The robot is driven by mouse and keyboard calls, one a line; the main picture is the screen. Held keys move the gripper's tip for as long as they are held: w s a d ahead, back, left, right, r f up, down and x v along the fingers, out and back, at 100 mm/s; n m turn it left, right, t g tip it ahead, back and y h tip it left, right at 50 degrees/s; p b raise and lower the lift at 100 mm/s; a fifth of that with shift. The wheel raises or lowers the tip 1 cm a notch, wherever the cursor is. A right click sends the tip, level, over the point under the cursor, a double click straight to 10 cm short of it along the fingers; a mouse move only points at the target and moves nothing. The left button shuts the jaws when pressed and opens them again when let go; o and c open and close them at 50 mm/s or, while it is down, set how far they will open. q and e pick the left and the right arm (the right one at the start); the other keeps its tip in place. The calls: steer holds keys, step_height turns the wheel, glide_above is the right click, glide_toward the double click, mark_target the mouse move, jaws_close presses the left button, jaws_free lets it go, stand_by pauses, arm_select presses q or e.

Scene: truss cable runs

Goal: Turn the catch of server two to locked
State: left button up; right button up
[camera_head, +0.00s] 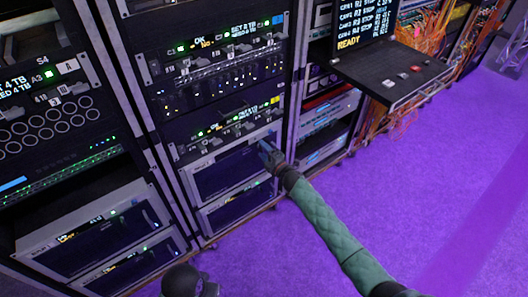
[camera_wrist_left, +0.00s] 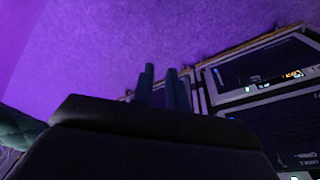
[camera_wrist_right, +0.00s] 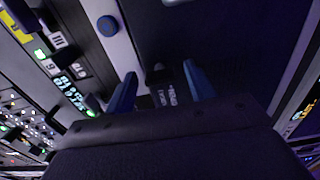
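My right gripper (camera_head: 265,146) is at the right end of the upper grey server (camera_head: 222,172) low in the middle rack. I cannot read a number on this server. In the right wrist view my right gripper (camera_wrist_right: 160,80) is open, its blue fingers on either side of a small dark round knob (camera_wrist_right: 155,76) on the dark front. Contact with it cannot be told, nor which way the catch points. In the left wrist view my left gripper (camera_wrist_left: 162,85) is empty, its fingers parallel with a narrow gap, over purple floor. It is not clearly seen in the head view.
Another grey server (camera_head: 238,207) sits just below. Lit patch panels (camera_head: 215,85) are above. The left rack holds more servers (camera_head: 95,240). A console shelf (camera_head: 400,70) juts out at the right, with orange cables (camera_head: 440,35) beyond. The purple floor (camera_head: 430,190) is clear.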

arm_select(q)
steer(key=shift+d+r+b, duration=0.5)
steer(key=shift+r+b, duration=0.2)
arm_select(e)
steer(key=v, duration=0.7)
steer(key=shift+s+d, duration=0.2)
steer(key=shift+s, duration=0.1)
arm_select(q)
steer(key=shift+a, duration=0.1)
